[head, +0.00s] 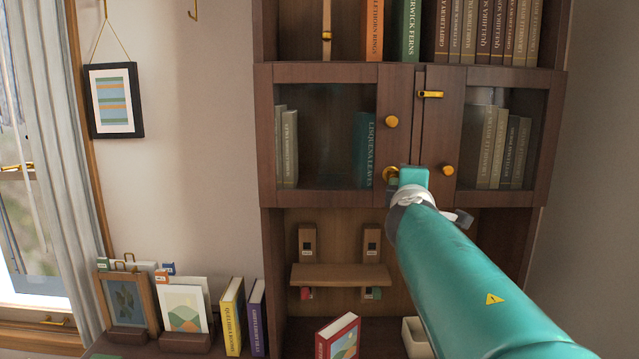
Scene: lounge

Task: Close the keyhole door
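The cabinet has two glass-fronted doors side by side. The left door (395,90) has a gold knob (391,121) and, below it, a round gold fitting (390,174) that looks like the keyhole plate, partly covered by my gripper. This door looks nearly flush with the cabinet front; I cannot tell if it is slightly ajar. The right door (446,120) has a gold latch (430,94) and a gold knob (447,170). My gripper (408,178) is at the lower inner corner of the left door. Its fingers are mostly hidden by my arm, and contact is unclear.
Books stand behind both glass panes and on the shelf above. Below is a small wooden shelf (340,275). A red book (338,338), a yellow book (232,315) and picture frames (128,300) stand on the lower surface. A curtain (55,160) hangs at the left.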

